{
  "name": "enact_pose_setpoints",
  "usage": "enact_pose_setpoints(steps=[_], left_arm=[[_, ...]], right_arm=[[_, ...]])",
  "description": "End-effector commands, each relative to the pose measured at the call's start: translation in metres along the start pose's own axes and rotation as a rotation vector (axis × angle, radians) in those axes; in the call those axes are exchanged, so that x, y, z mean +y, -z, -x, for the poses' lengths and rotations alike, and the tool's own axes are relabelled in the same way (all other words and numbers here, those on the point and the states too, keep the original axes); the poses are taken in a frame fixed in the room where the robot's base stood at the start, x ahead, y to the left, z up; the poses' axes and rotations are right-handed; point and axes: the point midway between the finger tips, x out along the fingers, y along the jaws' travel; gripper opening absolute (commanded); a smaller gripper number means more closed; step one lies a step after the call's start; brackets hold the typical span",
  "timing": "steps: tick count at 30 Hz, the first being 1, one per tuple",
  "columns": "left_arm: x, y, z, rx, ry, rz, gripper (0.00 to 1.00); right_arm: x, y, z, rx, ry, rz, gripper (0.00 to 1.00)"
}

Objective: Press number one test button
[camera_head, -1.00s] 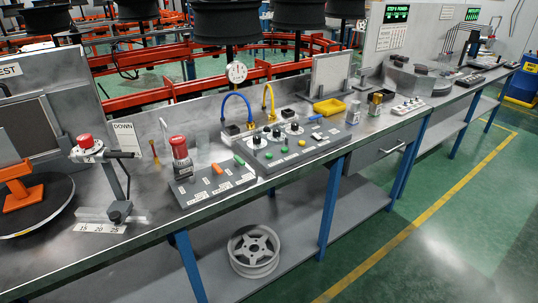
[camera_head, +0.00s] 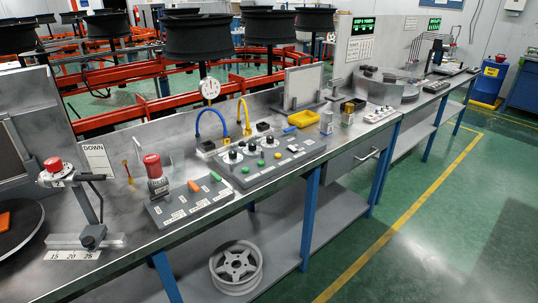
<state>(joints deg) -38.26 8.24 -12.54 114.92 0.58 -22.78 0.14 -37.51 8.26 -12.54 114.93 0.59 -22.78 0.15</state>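A grey control panel (camera_head: 189,203) lies on the workbench, with a red mushroom button (camera_head: 152,164) on a grey post, an orange switch (camera_head: 193,186) and a green switch (camera_head: 214,176), with labels too small to read. Beside it on the right is a second panel (camera_head: 268,163) with black knobs and small green, yellow and red buttons. Another red button (camera_head: 54,165) tops a lever stand at the left. I cannot tell which one is the number one test button. Neither of my grippers is in view.
The bench (camera_head: 125,236) runs from lower left to upper right. A wheel rim (camera_head: 236,267) rests on the lower shelf. Green floor (camera_head: 440,230) lies open at the right.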

Motion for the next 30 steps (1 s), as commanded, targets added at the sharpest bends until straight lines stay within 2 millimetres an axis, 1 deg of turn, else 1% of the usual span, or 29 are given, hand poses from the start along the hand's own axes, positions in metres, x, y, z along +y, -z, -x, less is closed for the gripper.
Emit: enact_pose_setpoints(steps=[1, 12, 14, 30], left_arm=[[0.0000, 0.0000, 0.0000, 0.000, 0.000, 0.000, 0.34], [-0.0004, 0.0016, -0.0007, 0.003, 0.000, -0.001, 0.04], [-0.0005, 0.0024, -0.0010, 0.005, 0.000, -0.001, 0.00], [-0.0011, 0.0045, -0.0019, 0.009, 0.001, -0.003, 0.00]], right_arm=[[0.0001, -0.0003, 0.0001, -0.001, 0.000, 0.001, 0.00], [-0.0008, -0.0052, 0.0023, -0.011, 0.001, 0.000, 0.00], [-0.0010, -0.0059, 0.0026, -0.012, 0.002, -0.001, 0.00], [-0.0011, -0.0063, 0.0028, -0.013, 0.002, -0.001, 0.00]])
